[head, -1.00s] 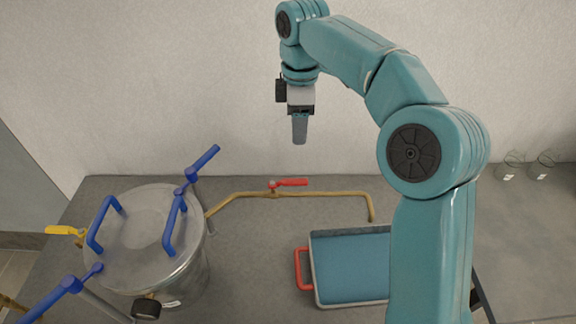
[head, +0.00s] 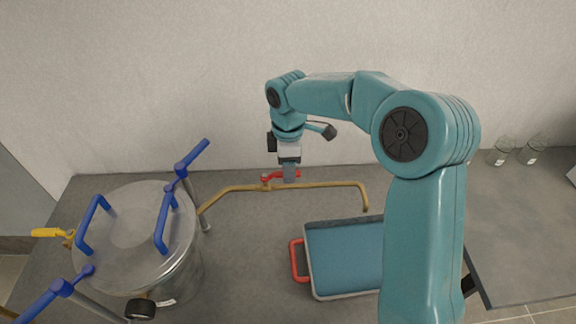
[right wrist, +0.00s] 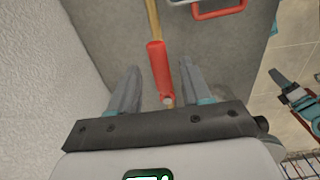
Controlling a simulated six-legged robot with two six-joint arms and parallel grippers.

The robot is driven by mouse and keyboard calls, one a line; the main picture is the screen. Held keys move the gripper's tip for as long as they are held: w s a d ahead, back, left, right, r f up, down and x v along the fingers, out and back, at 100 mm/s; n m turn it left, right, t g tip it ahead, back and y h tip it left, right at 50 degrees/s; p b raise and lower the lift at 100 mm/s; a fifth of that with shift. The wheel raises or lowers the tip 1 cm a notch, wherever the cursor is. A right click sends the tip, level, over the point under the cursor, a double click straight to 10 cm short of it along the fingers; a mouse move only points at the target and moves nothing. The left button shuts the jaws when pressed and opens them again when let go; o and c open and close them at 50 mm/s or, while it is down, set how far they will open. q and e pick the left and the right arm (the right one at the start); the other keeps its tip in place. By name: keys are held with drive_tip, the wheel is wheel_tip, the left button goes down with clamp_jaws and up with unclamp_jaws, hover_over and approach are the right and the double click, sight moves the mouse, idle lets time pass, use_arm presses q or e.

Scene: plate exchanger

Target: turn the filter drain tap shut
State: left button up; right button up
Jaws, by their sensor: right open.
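The drain tap has a red lever handle (head: 283,175) on a brass pipe (head: 328,185) that runs from the steel filter vessel (head: 133,235). The lever lies roughly along the pipe. My right gripper (head: 290,181) points down at the lever and hides part of it. In the right wrist view, the red lever (right wrist: 158,62) shows between the two open fingers (right wrist: 158,70), with a gap on each side. I cannot tell whether the fingertips are low enough to straddle it. My left gripper is not in view.
The vessel has blue handles and clamps (head: 187,165), a gauge (head: 141,309) and a yellow tap lever (head: 47,232). A blue tray (head: 343,258) with a red handle (head: 297,261) stands in front of the pipe. Glasses (head: 500,152) stand at the right. The wall is close behind.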

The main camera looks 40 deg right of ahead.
drive_tip(key=shift+f, duration=0.3)
drive_tip(key=shift+s+d, duration=0.3)
drive_tip(key=shift+w+a, duration=0.15)
drive_tip(key=shift+a, duration=0.05)
drive_tip(key=c, duration=0.3)
drive_tip(key=shift+w, duration=0.15)
drive_tip(key=c, duration=0.6)
